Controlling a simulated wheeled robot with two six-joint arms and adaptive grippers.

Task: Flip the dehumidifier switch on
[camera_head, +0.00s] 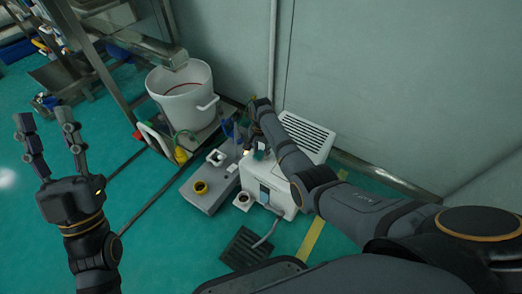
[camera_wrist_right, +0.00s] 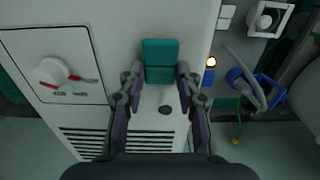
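A white cabinet, which looks like the dehumidifier (camera_head: 252,178), stands on the floor in the head view, partly behind my right arm. In the right wrist view its white panel (camera_wrist_right: 130,18) carries a teal two-part rocker switch (camera_wrist_right: 160,62). My right gripper (camera_wrist_right: 161,80) is open, with one fingertip on each side of the switch; I cannot tell whether it touches. In the head view my right gripper (camera_head: 259,112) is small and reaches over the cabinet. My left gripper (camera_head: 45,120) is open and empty at the left, well away from the cabinet.
A white bucket (camera_head: 185,95) and a grey platform (camera_head: 207,198) stand left of the cabinet. A wall (camera_head: 400,70) is behind it. Green floor (camera_head: 160,250) is open at front left.

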